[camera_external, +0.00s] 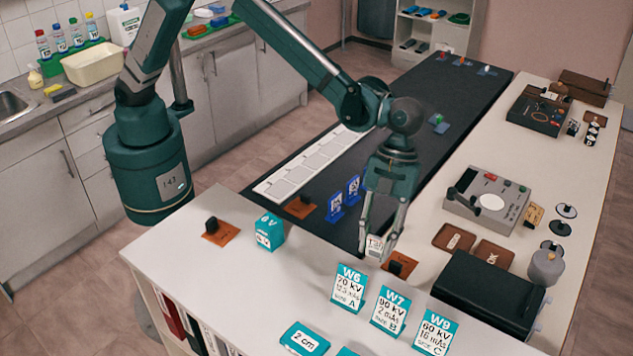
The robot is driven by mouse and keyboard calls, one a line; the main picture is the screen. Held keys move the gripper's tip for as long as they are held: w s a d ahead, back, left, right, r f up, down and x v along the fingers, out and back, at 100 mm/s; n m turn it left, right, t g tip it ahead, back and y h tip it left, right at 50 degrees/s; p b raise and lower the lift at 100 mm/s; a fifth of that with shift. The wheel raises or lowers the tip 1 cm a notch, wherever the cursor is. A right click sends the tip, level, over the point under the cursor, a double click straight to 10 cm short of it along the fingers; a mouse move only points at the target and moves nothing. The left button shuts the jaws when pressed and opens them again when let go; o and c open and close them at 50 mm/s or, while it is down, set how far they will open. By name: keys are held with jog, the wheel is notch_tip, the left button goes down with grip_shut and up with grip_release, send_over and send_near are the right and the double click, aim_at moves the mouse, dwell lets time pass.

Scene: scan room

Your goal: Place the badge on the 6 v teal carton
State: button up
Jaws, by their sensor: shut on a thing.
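My gripper (377,250) points down over the near edge of the dark table strip, where it meets the white counter. It is shut on a small white badge (374,243) with dark print that is too small to read. The fingers partly hide the badge. The teal carton (270,232) marked 6 V stands on the white counter, left of my gripper and apart from it. It has a white label on its front, and its top is bare apart from the print.
Orange plates with black knobs lie at the left (221,232) and beside my gripper (399,265). Blue stands (336,207) are left of it. A black box (486,293) stands right.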

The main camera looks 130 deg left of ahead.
jog(key=s+d+r+m+p, duration=0.1)
jog(key=s+r, duration=0.1)
jog(key=s, duration=0.5)
jog(key=s+d+r+p, duration=0.1)
jog(key=s+r, duration=0.2)
jog(key=s, duration=0.5)
notch_tip(320, 180, up, 2)
jog(key=m+p, duration=0.1)
jog(key=p, duration=0.1)
send_over(264, 225)
jog(key=a, duration=0.2)
jog(key=shift+d+r+g, duration=0.1)
jog(key=shift+g, duration=0.3)
jog(key=shift+f, duration=2.95)
jog(key=shift+f, duration=2.05)
jog(key=shift+f+b, duration=0.15)
jog(key=shift+b, duration=0.15)
